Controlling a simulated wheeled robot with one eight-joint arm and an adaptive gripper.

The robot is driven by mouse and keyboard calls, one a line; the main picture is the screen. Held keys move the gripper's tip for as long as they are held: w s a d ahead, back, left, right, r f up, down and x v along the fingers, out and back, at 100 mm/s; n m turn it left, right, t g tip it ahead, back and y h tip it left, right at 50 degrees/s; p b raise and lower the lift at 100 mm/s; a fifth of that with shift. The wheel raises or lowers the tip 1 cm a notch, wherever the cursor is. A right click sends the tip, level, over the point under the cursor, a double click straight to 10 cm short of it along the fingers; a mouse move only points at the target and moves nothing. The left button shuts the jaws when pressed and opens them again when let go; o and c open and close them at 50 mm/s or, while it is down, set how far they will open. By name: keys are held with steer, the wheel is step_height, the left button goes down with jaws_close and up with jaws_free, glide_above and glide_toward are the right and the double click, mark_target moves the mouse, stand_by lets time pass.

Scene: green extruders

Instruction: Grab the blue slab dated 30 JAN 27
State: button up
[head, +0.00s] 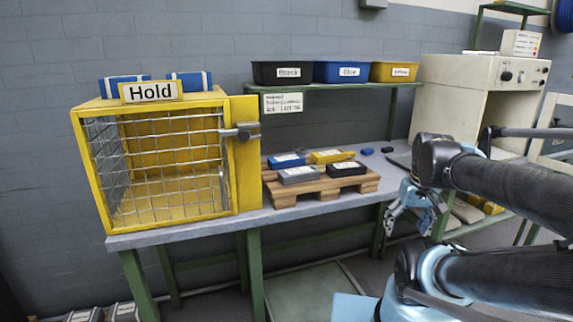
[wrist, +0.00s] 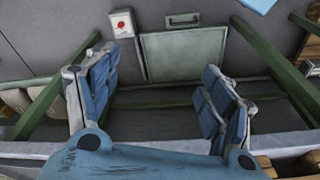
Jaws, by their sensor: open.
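A blue slab with a white label (head: 287,160) lies at the back left of a small wooden pallet (head: 322,190) on the bench. Two more blue slab-like pieces with white bands (head: 124,84) (head: 190,80) lie on top of the yellow cage, behind its sign. The dates on the labels are too small to read. My gripper (head: 415,212) is open and empty, at the right of the pallet near the bench's front edge. In the wrist view its two fingers (wrist: 158,80) are spread wide with nothing between them.
A grey slab (head: 298,175), a black slab (head: 346,169) and a yellow slab (head: 332,156) share the pallet. The yellow mesh cage marked Hold (head: 152,208) stands left. Black, blue and yellow bins (head: 341,72) sit on the shelf above. A beige machine (head: 450,90) stands right.

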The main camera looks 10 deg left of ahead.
steer(key=w+a+r+n+g+y, duration=0.4)
steer(key=w+a+r+n, duration=1.2)
steer(key=w+a+r, duration=0.45)
steer(key=n+g+y, duration=0.1)
steer(key=n, duration=0.5)
glide_toward(287, 158)
steer(key=a+f, duration=0.1)
steer(key=f, duration=0.2)
steer(key=shift+a, duration=0.4)
steer(key=shift+s+x, duration=0.2)
steer(key=shift+x, duration=2.55)
steer(key=shift+d, duration=0.1)
steer(key=c, duration=1.4)
